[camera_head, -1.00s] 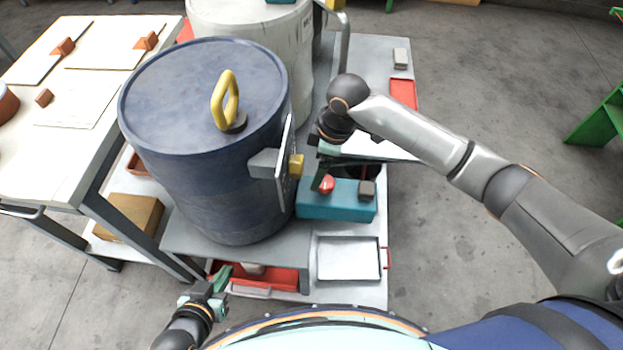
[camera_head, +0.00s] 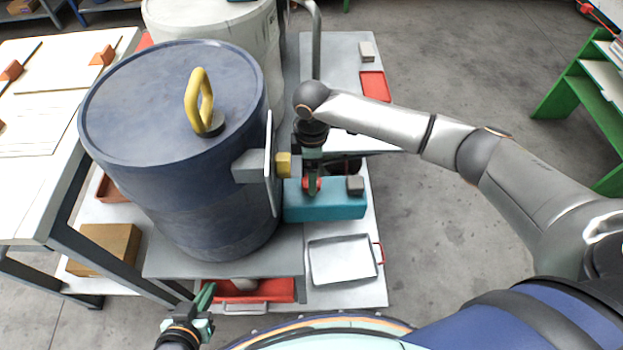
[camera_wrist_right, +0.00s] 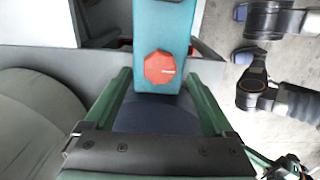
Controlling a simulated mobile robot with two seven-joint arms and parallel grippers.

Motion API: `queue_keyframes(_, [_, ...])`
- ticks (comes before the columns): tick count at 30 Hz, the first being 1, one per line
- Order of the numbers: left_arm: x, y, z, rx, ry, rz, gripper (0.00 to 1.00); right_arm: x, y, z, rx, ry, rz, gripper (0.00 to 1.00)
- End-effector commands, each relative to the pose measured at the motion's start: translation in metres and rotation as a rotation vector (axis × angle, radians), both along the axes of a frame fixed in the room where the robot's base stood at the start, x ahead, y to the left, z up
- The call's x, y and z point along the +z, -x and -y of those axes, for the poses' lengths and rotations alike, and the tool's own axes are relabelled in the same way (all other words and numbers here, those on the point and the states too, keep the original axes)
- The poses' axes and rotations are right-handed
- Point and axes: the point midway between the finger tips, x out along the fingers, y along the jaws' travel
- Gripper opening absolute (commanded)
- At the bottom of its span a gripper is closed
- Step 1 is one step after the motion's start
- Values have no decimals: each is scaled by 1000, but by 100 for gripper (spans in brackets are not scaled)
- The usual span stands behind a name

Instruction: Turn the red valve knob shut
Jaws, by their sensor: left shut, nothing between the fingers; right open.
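The red valve knob (camera_head: 307,184) sits on the teal box (camera_head: 335,205) beside the blue drum; my right gripper partly covers it in the head view. In the right wrist view the knob (camera_wrist_right: 158,66) is a red many-sided disc with a short pale mark, on the teal box (camera_wrist_right: 160,20). My right gripper (camera_head: 313,187) is over the knob, fingers pointing down. Its two green fingers (camera_wrist_right: 158,78) are apart, one to each side of the knob with gaps; I see no contact. My left gripper (camera_head: 205,294) is shut and empty, low at the left.
The large blue drum (camera_head: 180,150) with a yellow handle (camera_head: 199,100) stands close left of the knob. A yellow block (camera_head: 283,165) juts from its side bracket. A metal tray (camera_head: 341,260) lies in front.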

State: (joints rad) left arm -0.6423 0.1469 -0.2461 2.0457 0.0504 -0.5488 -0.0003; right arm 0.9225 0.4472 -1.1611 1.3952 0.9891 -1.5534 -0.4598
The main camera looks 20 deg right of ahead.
Motion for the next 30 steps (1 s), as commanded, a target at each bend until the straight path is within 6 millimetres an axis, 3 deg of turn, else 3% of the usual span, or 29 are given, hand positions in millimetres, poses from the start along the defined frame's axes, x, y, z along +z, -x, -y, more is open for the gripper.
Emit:
queue_keyframes(6, [-7, 2, -2, 2, -3, -5, 0, -24, 0, 0, 0, 1, 1, 88])
queue_keyframes(17, [-4, 2, -2, 5, -2, 0, 0, -27, 0, 0, 0, 0, 1, 87])
queue_keyframes(30, [-6, 2, -3, 5, -2, -4, 0, -27, 0, 0, 0, 0, 1, 38])
